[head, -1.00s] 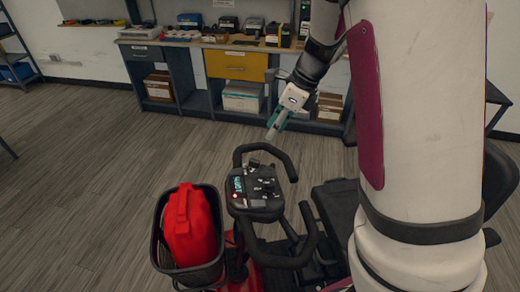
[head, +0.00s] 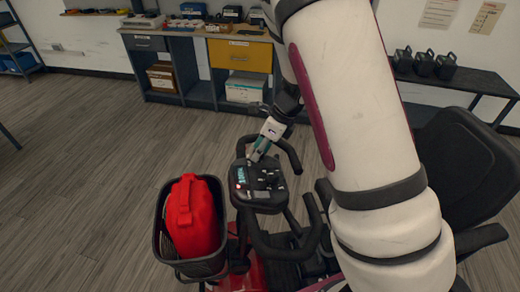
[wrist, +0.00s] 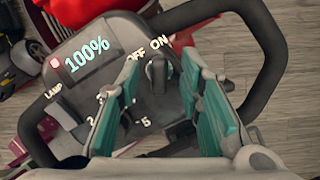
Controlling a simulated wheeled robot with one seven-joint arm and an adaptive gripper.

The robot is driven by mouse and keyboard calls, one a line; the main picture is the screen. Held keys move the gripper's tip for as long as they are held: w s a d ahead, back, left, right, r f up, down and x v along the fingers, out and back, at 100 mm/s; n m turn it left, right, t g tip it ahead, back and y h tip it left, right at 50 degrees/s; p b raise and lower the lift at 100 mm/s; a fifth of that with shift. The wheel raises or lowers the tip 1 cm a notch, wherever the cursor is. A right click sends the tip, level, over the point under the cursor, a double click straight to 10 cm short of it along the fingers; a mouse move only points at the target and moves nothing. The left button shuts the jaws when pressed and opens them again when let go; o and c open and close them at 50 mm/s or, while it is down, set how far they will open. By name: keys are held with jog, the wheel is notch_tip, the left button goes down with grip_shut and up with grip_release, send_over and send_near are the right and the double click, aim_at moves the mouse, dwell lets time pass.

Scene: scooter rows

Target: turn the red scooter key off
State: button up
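The red scooter (head: 250,276) stands in front of me, with its dark tiller console (head: 262,200) facing up. In the wrist view the console (wrist: 105,40) shows a lit "100%" display and OFF and ON labels. The dark key (wrist: 157,75) stands just below these labels; its bow looks roughly in line with ON, but I cannot tell its exact setting. My gripper (head: 256,156) is over the far side of the console. In the wrist view my gripper (wrist: 160,108) is open, with one teal-padded finger on each side of the key and visible gaps between.
Black handlebar loops (wrist: 268,60) curve around the console, close to the fingers. A black seat (head: 465,165) is at the right. The floor at left is clear.

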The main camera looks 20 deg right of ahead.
grip_shut()
jog(key=shift+n, duration=0.4)
jog(key=n+b, duration=0.1)
jog(key=n, duration=0.2)
jog(key=n+g+b, duration=0.1)
jog(key=n, duration=0.1)
jog(key=shift+w+f+n+g+y, duration=0.1)
jog(key=shift+n+g+y, duration=0.2)
jog(key=shift+n+y, duration=0.1)
jog(key=n+g+b, duration=0.1)
jog(key=n, duration=0.4)
jog(key=shift+n, duration=0.4)
